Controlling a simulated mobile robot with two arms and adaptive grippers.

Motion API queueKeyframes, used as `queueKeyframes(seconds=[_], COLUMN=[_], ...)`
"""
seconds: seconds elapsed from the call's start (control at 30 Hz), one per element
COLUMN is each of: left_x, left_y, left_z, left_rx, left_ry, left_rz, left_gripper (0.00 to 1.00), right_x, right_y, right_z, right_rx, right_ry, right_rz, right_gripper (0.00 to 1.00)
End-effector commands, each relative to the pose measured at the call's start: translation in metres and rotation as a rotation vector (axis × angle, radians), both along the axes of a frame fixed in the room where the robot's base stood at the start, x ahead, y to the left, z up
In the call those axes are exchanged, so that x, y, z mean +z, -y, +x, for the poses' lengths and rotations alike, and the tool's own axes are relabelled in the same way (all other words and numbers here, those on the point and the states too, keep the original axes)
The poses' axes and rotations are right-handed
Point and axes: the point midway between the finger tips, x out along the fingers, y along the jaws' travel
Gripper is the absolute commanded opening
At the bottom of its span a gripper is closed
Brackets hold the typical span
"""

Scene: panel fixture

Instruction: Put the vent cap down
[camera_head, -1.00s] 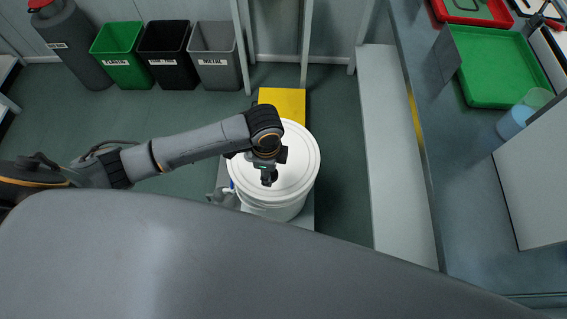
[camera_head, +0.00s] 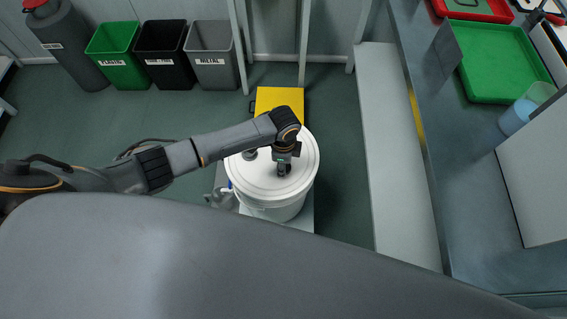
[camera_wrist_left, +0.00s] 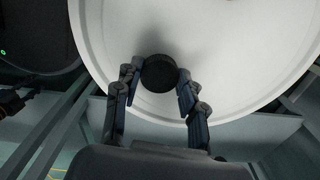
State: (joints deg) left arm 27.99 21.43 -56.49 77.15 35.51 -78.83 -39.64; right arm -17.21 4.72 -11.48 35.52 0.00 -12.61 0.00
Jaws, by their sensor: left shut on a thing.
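The vent cap (camera_wrist_left: 159,72) is a round black disc between the two fingertips of my left gripper (camera_wrist_left: 157,86) in the left wrist view. The gripper is shut on it. In the head view, my left gripper (camera_head: 282,171) is over the right-hand part of the white lid (camera_head: 265,180) of a bucket. The cap is over the lid near its rim; I cannot tell whether it touches the lid. A small round grey fitting (camera_head: 250,155) shows on the lid, left of the gripper. My right gripper is not in view.
The bucket (camera_head: 273,209) stands on a low light platform, with a yellow block (camera_head: 279,100) behind it. Green, black and grey bins (camera_head: 212,55) stand at the back wall. A bench with a green tray (camera_head: 500,68) is at the right. Much of the lid is bare.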

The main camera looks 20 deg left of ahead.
Motion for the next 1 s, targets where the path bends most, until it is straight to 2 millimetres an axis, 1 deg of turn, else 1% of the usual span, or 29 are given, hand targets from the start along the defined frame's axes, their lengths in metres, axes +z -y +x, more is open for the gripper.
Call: queueKeyframes(seconds=[0.13, 0.27, 0.3, 0.37, 0.4, 0.67, 0.77, 0.87, 1.0], left_x=[0.0, -0.003, -0.003, -0.003, -0.003, -0.002, 0.002, 0.013, 0.042], left_y=[0.0, 0.0, 0.0, 0.0, 0.0, 0.0, 0.0, 0.0, 0.0], left_z=[0.0, 0.0, 0.0, 0.0, 0.0, 0.0, 0.0, 0.001, 0.001], left_rx=[0.0, 0.0, 0.0, 0.0, 0.0, 0.001, 0.001, 0.001, -0.001], left_ry=[0.0, 0.0, 0.0, 0.0, 0.0, 0.0, 0.001, 0.002, 0.004], left_rz=[0.0, 0.0, 0.0, 0.0, 0.0, 0.0, 0.0, -0.001, -0.002], left_gripper=[0.05, 0.05, 0.47, 0.59, 0.63, 0.63, 0.63, 0.63, 0.63], right_x=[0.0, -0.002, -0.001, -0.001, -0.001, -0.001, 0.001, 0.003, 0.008], right_y=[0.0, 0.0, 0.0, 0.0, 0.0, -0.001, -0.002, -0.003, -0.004], right_z=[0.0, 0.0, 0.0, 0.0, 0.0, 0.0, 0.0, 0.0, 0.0], right_rx=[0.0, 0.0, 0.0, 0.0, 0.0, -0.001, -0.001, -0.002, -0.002], right_ry=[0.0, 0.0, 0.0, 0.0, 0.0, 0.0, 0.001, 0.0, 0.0], right_rz=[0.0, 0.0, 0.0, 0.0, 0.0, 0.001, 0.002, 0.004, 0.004], right_gripper=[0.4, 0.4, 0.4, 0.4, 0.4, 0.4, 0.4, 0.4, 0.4])
